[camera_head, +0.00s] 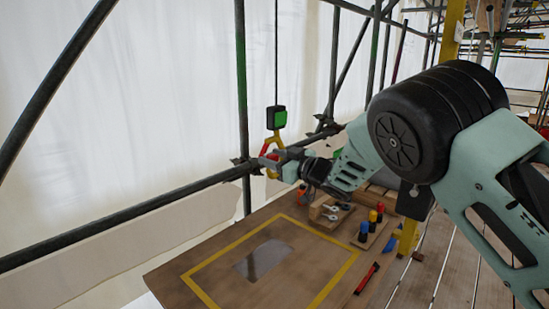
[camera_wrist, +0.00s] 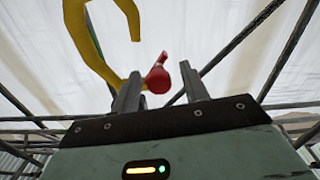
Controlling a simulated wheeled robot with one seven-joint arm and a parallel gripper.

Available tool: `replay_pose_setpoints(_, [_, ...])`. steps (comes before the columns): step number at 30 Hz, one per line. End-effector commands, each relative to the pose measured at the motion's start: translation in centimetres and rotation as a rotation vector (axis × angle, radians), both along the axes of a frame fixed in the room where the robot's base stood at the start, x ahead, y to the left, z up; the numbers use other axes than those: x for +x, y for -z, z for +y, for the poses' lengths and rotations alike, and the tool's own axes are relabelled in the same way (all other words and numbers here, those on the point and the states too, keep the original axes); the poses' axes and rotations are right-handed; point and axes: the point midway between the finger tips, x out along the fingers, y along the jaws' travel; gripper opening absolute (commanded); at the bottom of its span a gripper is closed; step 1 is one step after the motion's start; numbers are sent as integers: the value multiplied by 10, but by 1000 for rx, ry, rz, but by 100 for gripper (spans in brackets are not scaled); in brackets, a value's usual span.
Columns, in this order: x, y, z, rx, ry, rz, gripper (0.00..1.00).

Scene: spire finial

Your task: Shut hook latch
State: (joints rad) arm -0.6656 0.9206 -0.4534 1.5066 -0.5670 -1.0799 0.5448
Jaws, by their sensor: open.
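A yellow hook (camera_head: 270,142) hangs under a black block with a green face (camera_head: 279,117) on a thin cable. In the wrist view the curved yellow hook (camera_wrist: 88,42) fills the upper left, and a gap shows between its tip and the red latch (camera_wrist: 157,78). The latch is a short red arm with a rounded end. It also shows small in the head view (camera_head: 268,153). My gripper (camera_wrist: 161,88) is open, its fingers apart, with the latch showing between them, nearer the left finger. I cannot tell whether they touch. In the head view my gripper (camera_head: 279,158) partly covers the lower hook.
Dark scaffold tubes (camera_head: 243,90) run behind and beside the hook. Below, a wooden board (camera_head: 185,262) with a yellow outlined area (camera_head: 205,294) holds a clear sheet (camera_head: 264,259).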

Motion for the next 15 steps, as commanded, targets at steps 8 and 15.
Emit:
replay_pose_setpoints(8, [0,0,0,0,0,0,0])
replay_pose_setpoints(15, [1,3,-1,-16,1,-23,0])
